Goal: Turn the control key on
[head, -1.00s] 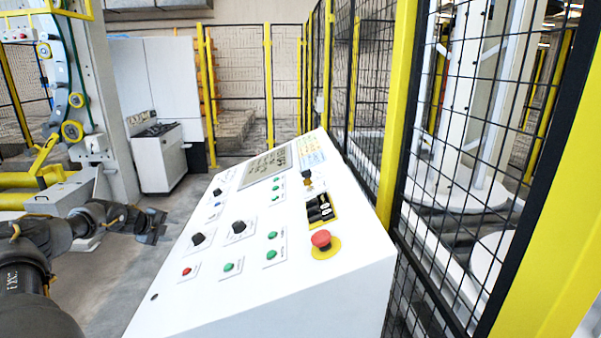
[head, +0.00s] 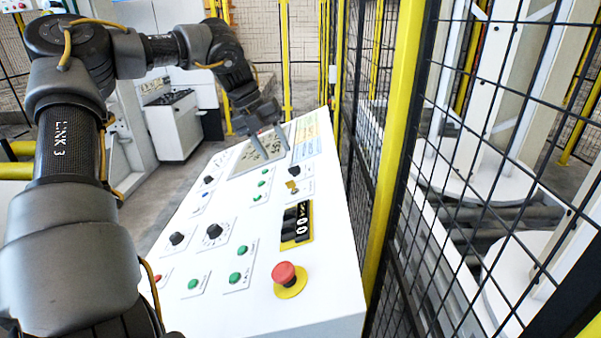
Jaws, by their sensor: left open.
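The control panel (head: 262,270) is a white sloped console. The control key (head: 292,186) is a small brass-coloured piece just below a black knob (head: 295,170), on the panel's upper right part. My left gripper (head: 275,152) reaches in from above over the panel's top part. Its two fingers are apart with nothing between them. The fingertips show just above and to the left of the black knob and key in the picture; I cannot tell their height over the panel. My right gripper is out of view.
A red emergency button (head: 285,273) on a yellow base is at the panel's lower right. Green buttons and black dials lie to the left. A yellow-framed mesh fence (head: 392,150) stands close on the right.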

